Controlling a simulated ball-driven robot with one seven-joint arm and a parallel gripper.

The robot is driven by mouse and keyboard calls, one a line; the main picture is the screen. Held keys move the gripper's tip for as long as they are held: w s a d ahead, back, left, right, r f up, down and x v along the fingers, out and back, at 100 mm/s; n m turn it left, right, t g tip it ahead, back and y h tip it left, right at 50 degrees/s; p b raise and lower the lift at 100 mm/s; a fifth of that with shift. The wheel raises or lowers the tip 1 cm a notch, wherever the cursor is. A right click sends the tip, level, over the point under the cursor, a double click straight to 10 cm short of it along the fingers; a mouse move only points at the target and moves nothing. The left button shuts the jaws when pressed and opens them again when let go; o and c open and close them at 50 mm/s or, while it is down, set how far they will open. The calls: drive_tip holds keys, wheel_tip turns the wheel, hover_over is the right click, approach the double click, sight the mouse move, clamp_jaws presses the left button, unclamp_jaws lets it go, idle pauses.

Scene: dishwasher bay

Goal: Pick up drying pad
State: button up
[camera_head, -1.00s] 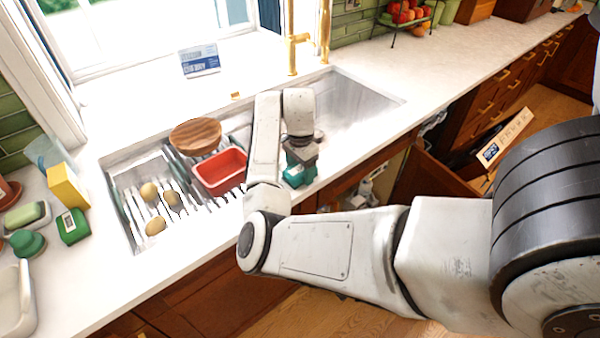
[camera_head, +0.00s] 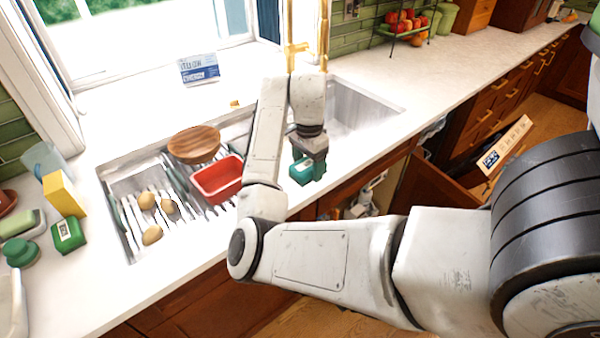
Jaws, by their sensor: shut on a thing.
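My gripper (camera_head: 309,161) points down near the front edge of the sink, at the right of the rack. It is shut on a small green pad-like block (camera_head: 300,172) with a pale label, which I take to be the drying pad. The block is partly covered by the gripper, and the fingertips are hard to make out. It appears to be held up above the counter edge, but the exact height cannot be told.
A sink rack (camera_head: 136,196) holds a red tub (camera_head: 218,181), a wooden bowl (camera_head: 194,144) and several potatoes (camera_head: 152,236). A green box (camera_head: 68,232) and a yellow sponge (camera_head: 64,194) stand at left. The faucet (camera_head: 292,55) rises behind my arm.

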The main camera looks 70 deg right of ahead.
drive_tip(key=r, duration=0.1)
drive_tip(key=s+r, duration=0.1)
drive_tip(key=shift+s+a+r+p, duration=0.1)
drive_tip(key=shift+a+r+p, duration=0.25)
drive_tip(key=shift+p, duration=0.05)
drive_tip(key=s+a+r, duration=0.3)
drive_tip(key=s+r, duration=0.1)
drive_tip(key=s, duration=0.5)
drive_tip(key=shift+a, duration=0.35)
